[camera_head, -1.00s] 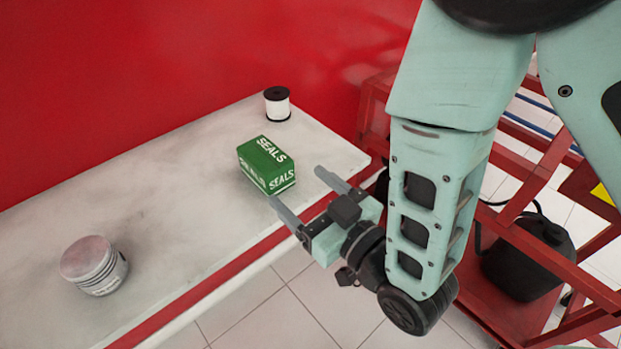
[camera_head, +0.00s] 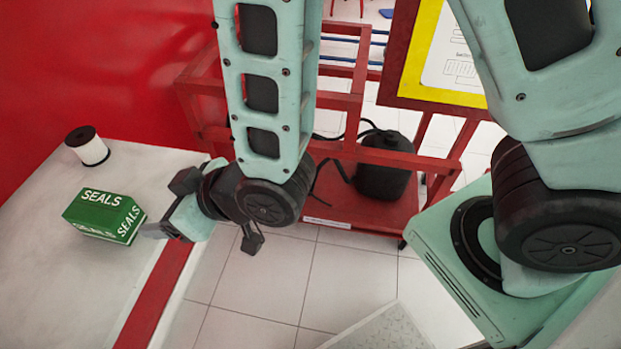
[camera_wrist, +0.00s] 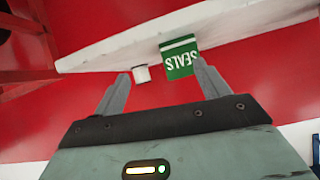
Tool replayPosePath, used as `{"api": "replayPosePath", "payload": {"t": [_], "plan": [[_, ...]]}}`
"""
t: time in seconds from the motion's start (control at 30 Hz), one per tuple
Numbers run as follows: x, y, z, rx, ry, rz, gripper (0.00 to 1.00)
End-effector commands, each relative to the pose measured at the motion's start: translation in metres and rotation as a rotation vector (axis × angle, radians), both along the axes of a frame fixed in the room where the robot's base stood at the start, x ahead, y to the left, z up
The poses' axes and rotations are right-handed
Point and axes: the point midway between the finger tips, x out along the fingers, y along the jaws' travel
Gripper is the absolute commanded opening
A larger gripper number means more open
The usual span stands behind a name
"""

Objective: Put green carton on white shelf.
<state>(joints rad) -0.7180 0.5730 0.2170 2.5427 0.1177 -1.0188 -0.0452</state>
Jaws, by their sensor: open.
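The green carton (camera_head: 104,216), lettered SEALS, lies on the pale worktop (camera_head: 50,290) at the left of the head view. My gripper (camera_head: 152,222) is open at the carton's right end; one finger shows close to it and the other is mostly hidden. I cannot tell from the head view whether they touch. In the wrist view the carton (camera_wrist: 179,60) stands beyond the open fingers (camera_wrist: 162,76), nearer the right one, with nothing held between them. I cannot make out a separate white shelf.
A white spool with a black top (camera_head: 87,146) stands behind the carton. A red cart (camera_head: 345,165) holding a black canister (camera_head: 385,165) stands right of the worktop. A yellow-bordered board (camera_head: 440,55) is behind. Tiled floor (camera_head: 260,280) is clear in front.

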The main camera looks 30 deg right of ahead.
Motion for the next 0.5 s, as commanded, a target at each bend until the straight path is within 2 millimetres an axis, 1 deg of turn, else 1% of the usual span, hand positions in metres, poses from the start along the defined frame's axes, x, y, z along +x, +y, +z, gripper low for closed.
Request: {"api": "replayPosePath", "payload": {"t": [0.03,0.07,0.17,0.27,0.37,0.5], "plan": [[0.001,-0.007,0.007,-0.037,0.045,-0.006,0.74],[-0.001,-0.013,0.009,-0.068,0.079,-0.007,0.74],[-0.011,-0.032,0.015,-0.171,0.193,-0.009,0.74],[-0.026,-0.057,0.024,-0.275,0.303,-0.013,0.74],[-0.045,-0.086,0.035,-0.385,0.412,-0.021,0.74],[-0.076,-0.127,0.053,-0.53,0.552,-0.037,0.74]]}}
